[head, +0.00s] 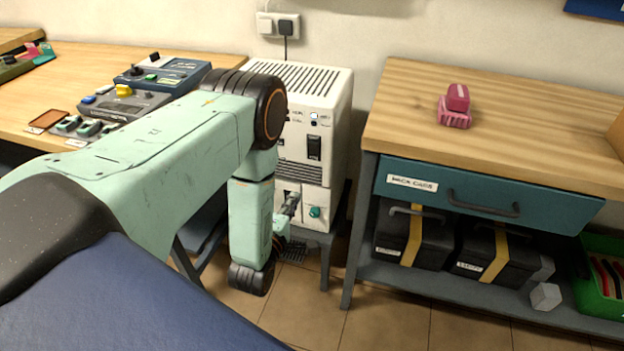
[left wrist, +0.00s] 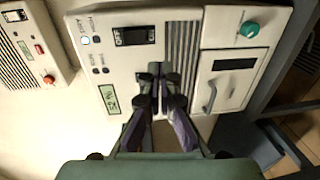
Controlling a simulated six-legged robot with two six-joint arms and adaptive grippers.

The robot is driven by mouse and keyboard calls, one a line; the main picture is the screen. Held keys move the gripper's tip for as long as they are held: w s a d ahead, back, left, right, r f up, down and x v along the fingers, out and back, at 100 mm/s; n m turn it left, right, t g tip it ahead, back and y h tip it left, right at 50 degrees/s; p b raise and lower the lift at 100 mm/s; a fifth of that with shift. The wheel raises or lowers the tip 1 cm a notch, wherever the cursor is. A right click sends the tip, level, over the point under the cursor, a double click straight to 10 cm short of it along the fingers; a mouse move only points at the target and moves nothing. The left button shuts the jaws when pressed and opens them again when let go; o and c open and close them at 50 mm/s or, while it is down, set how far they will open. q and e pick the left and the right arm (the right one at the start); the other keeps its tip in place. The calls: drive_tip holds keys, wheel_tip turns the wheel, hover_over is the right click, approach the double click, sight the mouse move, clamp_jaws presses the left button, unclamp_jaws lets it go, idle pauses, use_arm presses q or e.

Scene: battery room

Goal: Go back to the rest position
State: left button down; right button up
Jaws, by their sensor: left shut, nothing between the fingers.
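My left arm reaches in from the left in the head view and bends down in front of a white cabinet (head: 325,85). My left gripper (head: 292,203) is small and partly hidden there, near the cabinet's lower front. In the left wrist view my left gripper (left wrist: 160,70) has its fingers together with nothing between them, in front of the cabinet's vented face. I cannot tell whether it touches. The black switch (left wrist: 134,36), a grey handle (left wrist: 209,97) and a green knob (left wrist: 249,29) show around it. My right gripper is not in view.
A wooden bench (head: 85,60) with control boxes (head: 165,75) stands left. On the right, a wooden-topped workbench (head: 540,115) bears a pink object (head: 456,107), above a blue drawer (head: 480,193) and a shelf with black batteries (head: 411,240). Tiled floor (head: 390,325) shows in front.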

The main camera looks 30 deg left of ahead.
use_arm(q)
drive_tip(key=s+d+f+m+g+h, duration=0.1)
drive_tip(key=s+d+f+m+g, duration=0.1)
drive_tip(key=s+f+m+g, duration=0.3)
drive_tip(key=s+d+f+m+g+h, duration=0.1)
drive_tip(key=s+d+f+m+g, duration=0.2)
drive_tip(key=s+f+m, duration=0.4)
drive_tip(key=s+d+r+m+g, duration=0.1)
drive_tip(key=s+d+m+g, duration=0.1)
drive_tip(key=s, duration=0.4)
drive_tip(key=s+d+r+m+g+h, duration=0.1)
drive_tip(key=s+d+r+m+g, duration=0.1)
drive_tip(key=s, duration=0.5)
drive_tip(key=s+d+r+m+g+h, duration=0.1)
drive_tip(key=s+r+m+g, duration=0.1)
drive_tip(key=s+m+g, duration=0.2)
drive_tip(key=shift+s+d, duration=0.4)
drive_tip(key=shift+s, duration=1)
